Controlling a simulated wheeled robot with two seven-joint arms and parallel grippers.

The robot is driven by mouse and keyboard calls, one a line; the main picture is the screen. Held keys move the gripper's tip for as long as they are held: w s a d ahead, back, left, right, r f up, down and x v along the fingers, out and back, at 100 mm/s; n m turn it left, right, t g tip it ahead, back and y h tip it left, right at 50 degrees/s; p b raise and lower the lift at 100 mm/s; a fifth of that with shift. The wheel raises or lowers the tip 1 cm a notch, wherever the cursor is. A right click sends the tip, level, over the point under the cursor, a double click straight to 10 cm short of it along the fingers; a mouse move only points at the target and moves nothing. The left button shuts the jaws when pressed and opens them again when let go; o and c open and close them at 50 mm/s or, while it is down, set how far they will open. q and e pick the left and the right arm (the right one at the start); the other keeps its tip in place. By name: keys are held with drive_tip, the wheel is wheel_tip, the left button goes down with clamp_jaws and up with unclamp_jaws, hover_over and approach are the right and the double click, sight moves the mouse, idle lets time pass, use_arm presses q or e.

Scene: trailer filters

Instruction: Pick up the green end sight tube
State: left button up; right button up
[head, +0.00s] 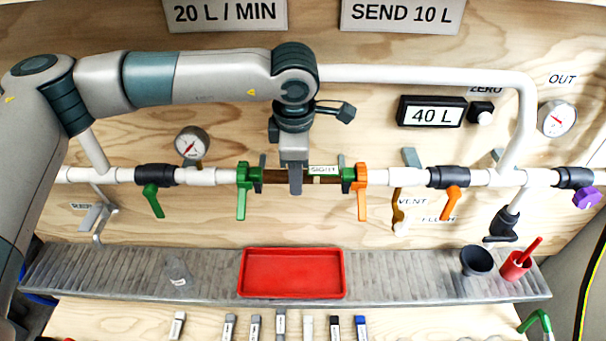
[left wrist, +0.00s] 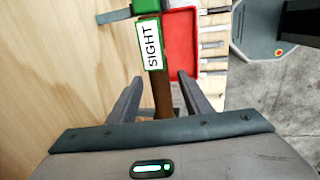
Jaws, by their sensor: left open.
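The sight tube (head: 328,181) is a brown tube lying level in the white pipe line. It sits between a green-handled fitting (head: 243,182) on its left and an orange-handled fitting (head: 361,182) on its right. Its green-edged SIGHT label shows in the left wrist view (left wrist: 151,46). My left gripper (head: 295,188) is at the tube, left of the label. In the left wrist view its open fingers (left wrist: 160,96) stand on either side of the brown tube, with gaps visible. Contact cannot be told. My right gripper is not in view.
A red tray (head: 291,250) stands on the grey ledge (head: 130,268) below. A clear jar (head: 178,273) is at left; a black funnel (head: 477,264) and red cup (head: 515,267) are at right. Green and orange valve handles hang from the pipe. Several small parts lie in front.

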sight(308, 174)
use_arm(q)
drive_tip(key=shift+c, duration=0.4)
clamp_jaws()
drive_tip(key=shift+r, duration=0.15)
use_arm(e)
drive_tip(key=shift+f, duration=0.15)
